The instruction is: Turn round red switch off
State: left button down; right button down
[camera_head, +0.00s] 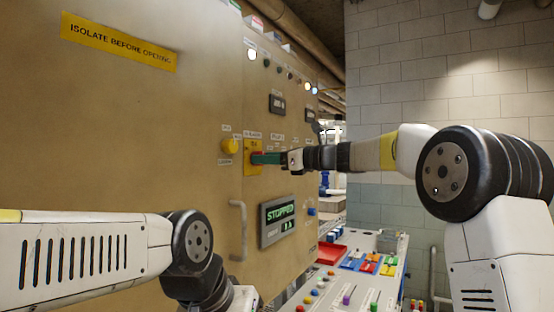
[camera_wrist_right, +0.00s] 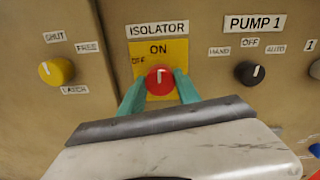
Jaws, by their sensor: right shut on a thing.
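The round red switch (camera_wrist_right: 159,80) sits on a yellow plate marked ON and OFF under an ISOLATOR label in the right wrist view. Its white pointer line is upright, towards ON. My right gripper (camera_wrist_right: 159,84) has its green fingers shut on the switch, one on each side. In the head view the right gripper (camera_head: 268,158) reaches the yellow plate (camera_head: 253,162) from the right, and the switch is hidden behind its fingers. My left arm crosses the lower left of the head view; its gripper does not show.
A yellow SHUT/FREE latch knob (camera_wrist_right: 56,72) is left of the switch, and a black PUMP 1 knob (camera_wrist_right: 249,73) is right of it. Below are a display reading STOPPED (camera_head: 279,217) and a handle (camera_head: 239,230). A control desk (camera_head: 345,290) stands at lower right.

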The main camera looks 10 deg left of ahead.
jog(key=shift+n, duration=0.4)
jog(key=n, duration=1.6)
jog(key=shift+s+f+n, duration=0.1)
jog(key=shift+f+n, duration=0.05)
jog(key=shift+n, duration=0.25)
dwell(0.4)
jog(key=c, duration=0.9)
grip_release()
jog(key=shift+o, duration=0.2)
jog(key=shift+d, duration=0.1)
jog(key=v, duration=0.7)
jog(key=shift+s+d, duration=0.2)
jog(key=shift+d, duration=0.05)
